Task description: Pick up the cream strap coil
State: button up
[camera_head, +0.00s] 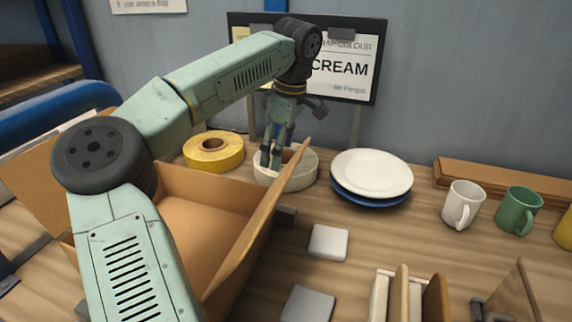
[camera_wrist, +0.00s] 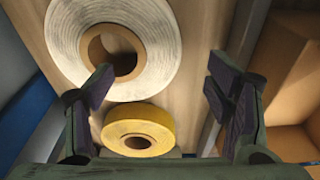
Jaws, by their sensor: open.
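The cream strap coil (camera_head: 297,182) lies flat on the bench behind the open cardboard box. My gripper (camera_head: 270,162) points down at its left part and overlaps it in the head view. In the wrist view the cream coil (camera_wrist: 161,52) fills the top, with its brown core hole showing. My gripper (camera_wrist: 158,88) is open with nothing between its fingers. The left fingertip overlaps the core hole's edge, and the right fingertip is out past the coil's rim. I cannot tell whether the fingers touch the coil.
A yellow strap coil (camera_head: 228,158) lies just left of the cream one. The box (camera_head: 215,185) stands in front, one flap rising close to my gripper. White and blue plates (camera_head: 371,173) are stacked to the right. A sign reading CREAM (camera_head: 345,68) stands behind.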

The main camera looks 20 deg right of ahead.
jog(key=f, duration=0.1)
jog(key=f+p, duration=0.1)
jog(key=f, duration=0.3)
jog(key=shift+w+a, duration=0.1)
jog(key=shift+w, duration=0.3)
jog(key=shift+c, duration=0.4)
grip_shut()
